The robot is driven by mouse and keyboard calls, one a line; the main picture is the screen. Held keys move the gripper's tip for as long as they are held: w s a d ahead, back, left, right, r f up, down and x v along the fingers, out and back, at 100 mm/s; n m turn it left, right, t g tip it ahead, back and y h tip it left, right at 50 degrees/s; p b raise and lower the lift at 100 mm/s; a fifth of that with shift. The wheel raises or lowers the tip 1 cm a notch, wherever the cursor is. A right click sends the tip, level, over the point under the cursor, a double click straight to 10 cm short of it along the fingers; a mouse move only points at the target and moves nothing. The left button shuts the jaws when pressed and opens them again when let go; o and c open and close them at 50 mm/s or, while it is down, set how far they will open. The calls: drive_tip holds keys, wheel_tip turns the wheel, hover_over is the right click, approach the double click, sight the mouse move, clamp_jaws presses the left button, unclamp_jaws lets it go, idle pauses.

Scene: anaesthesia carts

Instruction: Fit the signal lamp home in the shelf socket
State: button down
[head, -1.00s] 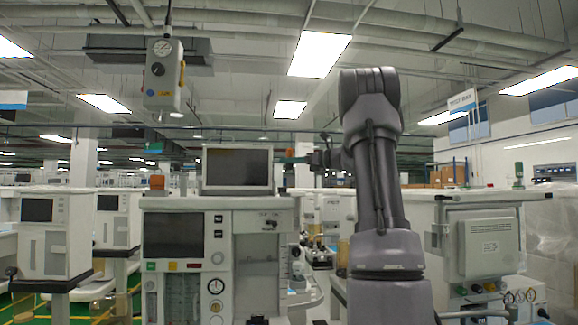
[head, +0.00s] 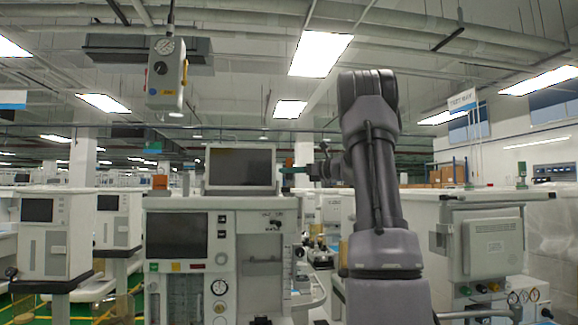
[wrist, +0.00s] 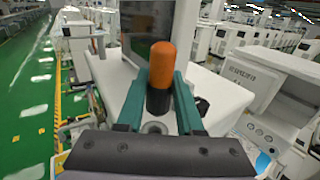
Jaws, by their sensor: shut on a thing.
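The signal lamp (wrist: 161,65) has an orange cap and a dark lower body. My gripper (wrist: 160,92) is shut on it with teal fingers on both sides. In the wrist view the lamp looks upright. A grey ring (wrist: 154,128), which looks like the shelf socket, shows on the white surface just below the lamp's base; the gap between them cannot be judged. In the head view my gripper (head: 291,170) is right of the monitor, with a small orange part of the lamp (head: 289,162) showing. The socket cannot be made out there.
A dark-screened monitor (head: 240,167) stands on the white cart (head: 262,202), close to the fingers. Another orange lamp (head: 159,182) stands on the cart top at left. A grey box with a gauge (head: 166,78) hangs above. A second cart (head: 490,245) stands at right.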

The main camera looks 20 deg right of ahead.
drive_tip(key=shift+f, duration=1.1)
drive_tip(key=shift+f, duration=1.15)
idle(0.6)
drive_tip(key=shift+c, duration=2.3)
unclamp_jaws()
drive_tip(key=shift+s+d, duration=0.1)
drive_tip(key=v, duration=1)
drive_tip(key=shift+s+d, duration=0.2)
